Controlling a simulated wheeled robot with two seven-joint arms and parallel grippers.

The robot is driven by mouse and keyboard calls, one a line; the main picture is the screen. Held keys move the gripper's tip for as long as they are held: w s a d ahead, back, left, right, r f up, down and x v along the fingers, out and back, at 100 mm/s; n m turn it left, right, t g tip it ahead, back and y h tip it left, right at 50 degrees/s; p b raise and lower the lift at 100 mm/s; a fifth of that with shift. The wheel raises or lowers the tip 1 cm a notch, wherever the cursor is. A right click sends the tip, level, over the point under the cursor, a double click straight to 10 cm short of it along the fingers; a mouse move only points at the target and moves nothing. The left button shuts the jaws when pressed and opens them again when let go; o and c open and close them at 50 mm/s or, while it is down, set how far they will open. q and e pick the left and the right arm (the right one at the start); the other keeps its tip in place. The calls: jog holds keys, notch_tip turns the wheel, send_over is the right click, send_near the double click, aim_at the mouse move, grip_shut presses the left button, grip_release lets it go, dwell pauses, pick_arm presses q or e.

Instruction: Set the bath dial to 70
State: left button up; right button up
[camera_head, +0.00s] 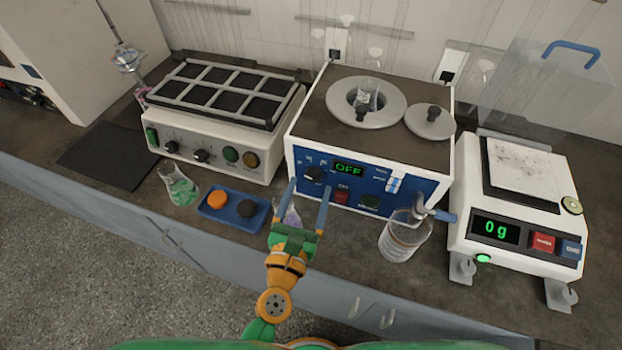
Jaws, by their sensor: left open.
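The water bath (430,168) is the white box with a brown top and blue front panel at the middle. Its dark dial (313,174) sits at the panel's left; its pointer setting is too small to read. The green display (348,168) reads OFF. My left gripper (310,186) is open and empty in front of the panel. Its two blue fingers point at the panel, and the dial shows between and just above their tips. I cannot tell whether the fingers touch the panel. My right gripper is not in view.
A red switch (342,198) and green button (370,202) sit right of the dial. A flask (290,216) is partly hidden behind my left gripper. A blue tray (232,218) and a beaker (402,238) stand in front. A sieve shaker-like unit (215,137) and scale (515,215) flank the bath.

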aim_at(313, 174)
pick_arm(q)
jog(key=x, duration=0.2)
jog(key=shift+w+d, duration=0.1)
jog(key=shift+w, duration=0.25)
jog(key=shift+s, duration=0.1)
grip_shut()
jog(key=shift+m, duration=0.3)
jog(key=m, duration=0.2)
jog(key=shift+m, duration=2.2)
jog(key=shift+t, duration=0.3)
